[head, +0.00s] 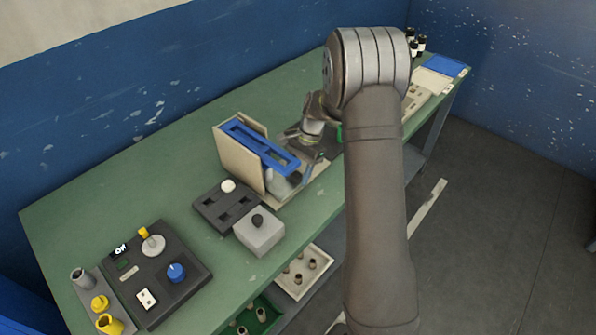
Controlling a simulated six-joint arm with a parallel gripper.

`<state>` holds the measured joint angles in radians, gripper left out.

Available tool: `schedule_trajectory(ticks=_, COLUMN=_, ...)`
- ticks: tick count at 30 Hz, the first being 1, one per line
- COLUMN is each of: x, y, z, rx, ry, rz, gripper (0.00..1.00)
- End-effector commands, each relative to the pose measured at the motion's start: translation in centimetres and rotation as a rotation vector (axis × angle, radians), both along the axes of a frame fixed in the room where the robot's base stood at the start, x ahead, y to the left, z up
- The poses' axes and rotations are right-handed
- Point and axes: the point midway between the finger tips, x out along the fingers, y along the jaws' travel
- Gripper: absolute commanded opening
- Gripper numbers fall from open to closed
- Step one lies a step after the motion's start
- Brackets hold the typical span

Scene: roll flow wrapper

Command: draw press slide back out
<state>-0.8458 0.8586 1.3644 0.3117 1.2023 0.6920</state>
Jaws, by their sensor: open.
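The press (239,158) stands mid-table as a beige upright housing with a blue slotted frame (262,145) across its top. A grey part with a dark knob (295,178) shows low at its right side, under the blue frame; I take it for the slide, but how far it sits in or out is hard to tell. My gripper (318,156) is just right of the press, pointing down close to the blue frame's right end. It is open, and nothing shows between its fingers. My arm hides part of the area behind it, and contact with the slide cannot be made out.
A black slotted tray (228,205) and a grey box with a black knob (260,231) stand in front of the press. A dark control panel (157,274) lies front left. Dark bottles (417,46) and a blue tray (445,66) are at the far end. The green table's back left is clear.

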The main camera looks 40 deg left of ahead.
Motion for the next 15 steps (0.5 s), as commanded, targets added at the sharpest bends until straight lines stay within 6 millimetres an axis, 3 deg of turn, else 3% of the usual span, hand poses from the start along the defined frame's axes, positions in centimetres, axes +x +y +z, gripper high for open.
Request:
schedule_trajectory(ticks=2, x=0.00, y=0.01, z=0.01, rx=0.000, ry=0.000, rz=0.000, gripper=0.43)
schedule_trajectory(ticks=9, x=0.01, y=0.01, z=0.03, rx=0.000, ry=0.000, rz=0.000, gripper=0.00)
schedule_trajectory(ticks=15, x=0.57, y=0.04, z=0.04, rx=0.001, ry=0.000, rz=-0.001, gripper=0.00)
